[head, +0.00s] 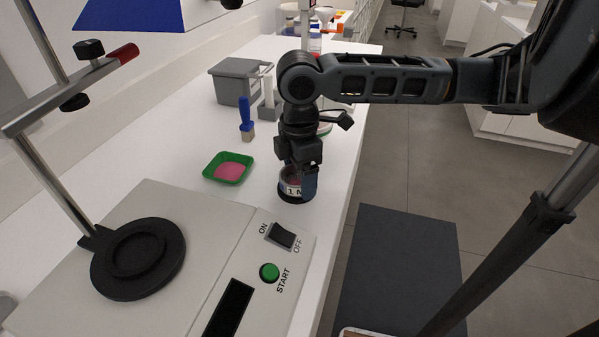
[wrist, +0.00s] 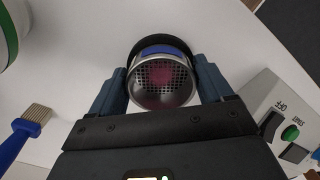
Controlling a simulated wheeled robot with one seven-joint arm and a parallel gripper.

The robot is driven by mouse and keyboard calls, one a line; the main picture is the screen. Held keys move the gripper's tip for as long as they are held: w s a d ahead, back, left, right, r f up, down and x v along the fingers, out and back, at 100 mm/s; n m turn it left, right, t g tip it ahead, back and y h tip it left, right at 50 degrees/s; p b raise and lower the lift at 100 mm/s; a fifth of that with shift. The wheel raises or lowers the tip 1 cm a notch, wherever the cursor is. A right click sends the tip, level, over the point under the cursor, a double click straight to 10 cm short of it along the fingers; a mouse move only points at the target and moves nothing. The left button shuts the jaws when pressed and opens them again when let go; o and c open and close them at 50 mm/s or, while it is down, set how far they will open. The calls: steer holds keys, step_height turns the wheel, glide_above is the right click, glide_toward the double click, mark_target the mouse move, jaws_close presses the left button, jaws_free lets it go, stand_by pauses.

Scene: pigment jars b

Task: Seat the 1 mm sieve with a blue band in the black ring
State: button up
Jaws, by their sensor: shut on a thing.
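The sieve (head: 292,189) is a short metal cylinder with a label reading "1 M…", in my gripper (head: 298,176) near the counter's right edge. In the wrist view, the sieve (wrist: 165,92) shows its mesh and a blue band, with pink visible through the mesh. My gripper's two fingers (wrist: 160,85) are shut on opposite sides of it. A dark round piece (wrist: 134,55) shows behind the sieve; I cannot tell whether they touch. The black ring (head: 172,262) lies flat on the grey machine at front left, empty and well apart from the sieve.
The machine (head: 215,225) has a metal post and a red-tipped clamp arm (head: 105,66) above the ring's left side. A green tray (head: 211,178) with pink powder and a blue-handled brush (head: 246,115) lie left of my gripper. A grey bin (head: 234,86) stands behind.

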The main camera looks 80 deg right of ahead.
steer(key=o, duration=1)
step_height(320, 180, up, 8)
steer(key=shift+f, duration=0.15)
stand_by(0.3)
